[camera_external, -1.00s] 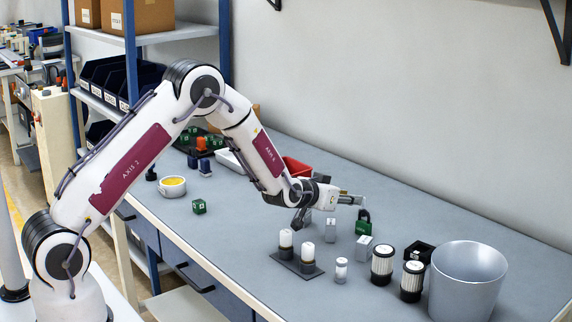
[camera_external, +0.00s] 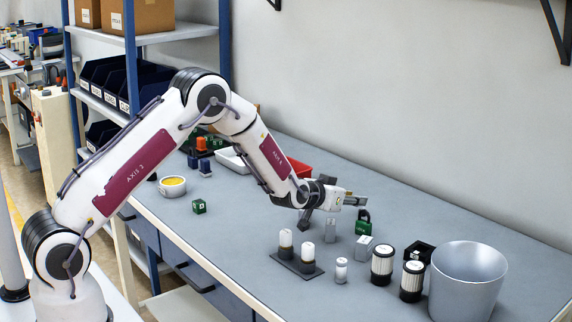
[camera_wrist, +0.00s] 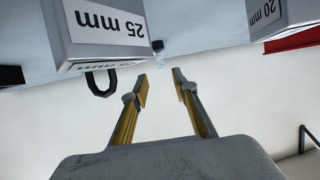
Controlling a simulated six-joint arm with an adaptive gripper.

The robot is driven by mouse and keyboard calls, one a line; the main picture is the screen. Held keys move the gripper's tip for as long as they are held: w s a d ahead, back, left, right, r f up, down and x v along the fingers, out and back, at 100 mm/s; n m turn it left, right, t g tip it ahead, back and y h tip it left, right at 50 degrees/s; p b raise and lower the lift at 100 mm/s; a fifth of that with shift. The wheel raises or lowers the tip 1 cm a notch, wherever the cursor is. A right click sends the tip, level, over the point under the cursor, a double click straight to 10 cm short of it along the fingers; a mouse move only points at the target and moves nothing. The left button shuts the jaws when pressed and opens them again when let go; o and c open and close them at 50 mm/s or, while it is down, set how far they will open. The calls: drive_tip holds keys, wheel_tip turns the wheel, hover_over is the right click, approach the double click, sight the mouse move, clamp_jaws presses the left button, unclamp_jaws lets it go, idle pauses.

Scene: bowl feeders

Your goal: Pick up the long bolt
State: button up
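I cannot make out a long bolt for certain in either view. My gripper (camera_external: 354,200) is above the bench, close to the grey blocks and the green padlock (camera_external: 363,221). In the wrist view my gripper (camera_wrist: 160,78) is open, its two yellow-padded fingers apart with nothing between them. A small dark-topped piece (camera_wrist: 157,45) shows beyond the fingertips; I cannot tell what it is. A grey block marked 25 mm (camera_wrist: 85,48) is at the upper left, and one marked 20 mm (camera_wrist: 240,30) at the upper right, both with upside-down lettering.
On the bench stand a grey block (camera_external: 361,248), white-topped cylinders on a dark plate (camera_external: 298,267), black-and-white cylinders (camera_external: 382,266), a black box (camera_external: 419,252) and a large grey bucket (camera_external: 466,285). A red bin (camera_external: 299,168) lies behind the arm. The bench's back right is clear.

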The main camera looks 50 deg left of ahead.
drive_tip(key=shift+w, duration=0.1)
drive_tip(key=shift+w+a+f, duration=0.2)
drive_tip(key=shift+w+f, duration=0.25)
drive_tip(key=shift+w, duration=0.15)
drive_tip(key=shift+w+a+f, duration=0.2)
drive_tip(key=shift+w+f, duration=0.25)
drive_tip(key=shift+w, duration=0.15)
drive_tip(key=shift+x, duration=1)
drive_tip(key=shift+c, duration=0.4)
clamp_jaws()
